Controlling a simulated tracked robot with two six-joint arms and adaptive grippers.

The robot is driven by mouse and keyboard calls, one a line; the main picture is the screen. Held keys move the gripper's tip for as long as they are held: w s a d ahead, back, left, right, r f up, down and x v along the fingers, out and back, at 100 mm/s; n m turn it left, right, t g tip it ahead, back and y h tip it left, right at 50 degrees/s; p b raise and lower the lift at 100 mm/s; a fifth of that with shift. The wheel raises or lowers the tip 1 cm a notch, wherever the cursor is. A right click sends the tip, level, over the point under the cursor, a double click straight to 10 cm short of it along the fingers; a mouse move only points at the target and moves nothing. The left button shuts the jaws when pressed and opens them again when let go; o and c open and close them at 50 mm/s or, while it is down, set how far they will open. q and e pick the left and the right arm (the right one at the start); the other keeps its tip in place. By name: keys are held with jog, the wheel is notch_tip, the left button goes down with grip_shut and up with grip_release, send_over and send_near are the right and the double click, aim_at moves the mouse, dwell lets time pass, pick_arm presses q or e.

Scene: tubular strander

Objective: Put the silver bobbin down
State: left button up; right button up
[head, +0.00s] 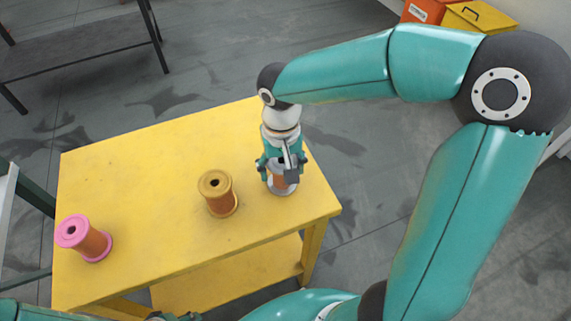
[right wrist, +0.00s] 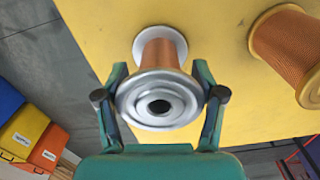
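The silver bobbin (head: 283,186), wound with copper-coloured wire, is upright at the right end of the yellow table (head: 130,170). My right gripper (head: 282,170) is over it from above. In the right wrist view the bobbin's silver flange (right wrist: 158,99) lies between the two fingers, which appear to touch its rim on both sides. Its far flange (right wrist: 172,40) appears against the tabletop; whether it bears on the table is hard to tell. A small part of what looks like my left gripper (head: 175,316) shows at the bottom edge, its fingers cut off.
A gold bobbin (head: 218,194) stands left of the silver one, and a pink bobbin (head: 84,238) stands at the table's left end. The tabletop between them is clear. Orange and yellow bins (head: 478,18) stand on the floor at the upper right. A dark bench (head: 75,50) is at upper left.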

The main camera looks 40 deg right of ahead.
jog(key=shift+o, duration=1)
jog(key=shift+r, duration=0.1)
notch_tip(320, 180, up, 12)
jog(key=p, duration=0.1)
jog(key=shift+p, duration=0.4)
